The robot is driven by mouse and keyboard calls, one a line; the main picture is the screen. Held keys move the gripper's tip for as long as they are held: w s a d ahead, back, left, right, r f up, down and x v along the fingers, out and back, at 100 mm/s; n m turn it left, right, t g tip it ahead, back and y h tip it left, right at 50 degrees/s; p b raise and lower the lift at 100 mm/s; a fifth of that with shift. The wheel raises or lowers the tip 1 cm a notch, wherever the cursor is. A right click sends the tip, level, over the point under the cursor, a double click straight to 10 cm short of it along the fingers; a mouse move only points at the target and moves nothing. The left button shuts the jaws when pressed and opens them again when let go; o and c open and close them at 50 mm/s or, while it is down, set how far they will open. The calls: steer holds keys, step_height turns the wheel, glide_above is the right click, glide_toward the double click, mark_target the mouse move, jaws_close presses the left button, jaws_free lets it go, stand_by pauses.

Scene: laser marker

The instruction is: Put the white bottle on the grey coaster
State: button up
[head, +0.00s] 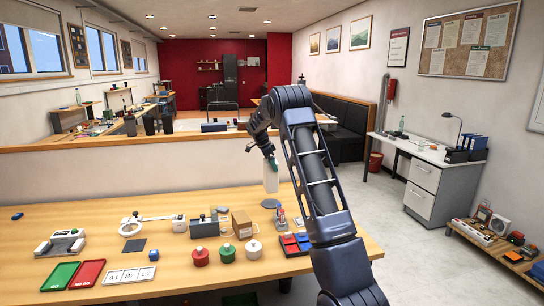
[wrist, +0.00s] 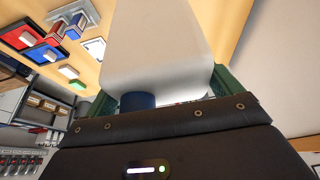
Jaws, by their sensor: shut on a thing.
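The white bottle (head: 270,181) is upright near the back edge of the wooden table in the head view. My gripper (head: 269,161) is shut on its upper part. In the wrist view the white bottle (wrist: 155,50) fills the space between the green fingers, with a dark blue part showing near the grip. The grey coaster (head: 270,204) is a small round disc on the table, just below the bottle in the picture. Whether the bottle's base touches the table or hangs above it cannot be told.
A brown box (head: 242,223) and a green-lidded pot (head: 227,253) stand to the left. A low white partition (head: 120,169) runs behind the table.

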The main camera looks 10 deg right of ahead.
mark_target(272, 177)
steer(key=shift+f, duration=3.95)
steer(key=o, duration=1.8)
steer(key=shift+c, duration=0.2)
